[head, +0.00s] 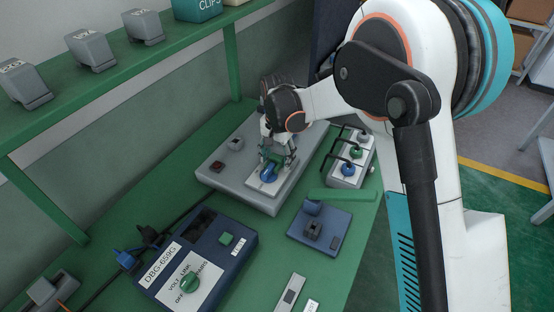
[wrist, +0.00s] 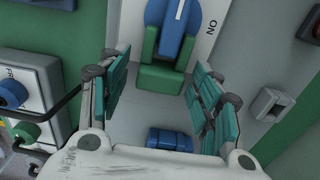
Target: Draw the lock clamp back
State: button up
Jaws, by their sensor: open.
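A green U-shaped piece, which looks like the lock clamp (wrist: 162,78), sits around the near end of a blue knob (wrist: 172,28) in the wrist view. The knob carries a white line and has an ON label beside it. My gripper (wrist: 160,72) is open, with one finger to the left and one to the right of the clamp; I cannot tell whether either touches it. In the head view my gripper (head: 277,152) is over the grey box (head: 225,175), just above the blue knob (head: 268,173). The clamp is mostly hidden there.
A small blue block (wrist: 170,140) lies nearer my palm. A box with several levers (head: 349,168) stands close on the right. A blue pad (head: 320,230) and the DBG-659G meter (head: 200,262) are in front. A shelf (head: 130,75) runs along the left.

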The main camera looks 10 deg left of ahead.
jog(key=shift+f, duration=0.2)
grip_shut()
jog(key=w, duration=0.1)
jog(key=w+d, duration=0.1)
jog(key=w, duration=0.1)
jog(key=shift+w+d, duration=0.1)
jog(key=shift+w, duration=0.05)
grip_release()
jog(key=shift+w, duration=0.1)
notch_tip(320, 180, up, 12)
dwell(0.6)
dwell(0.4)
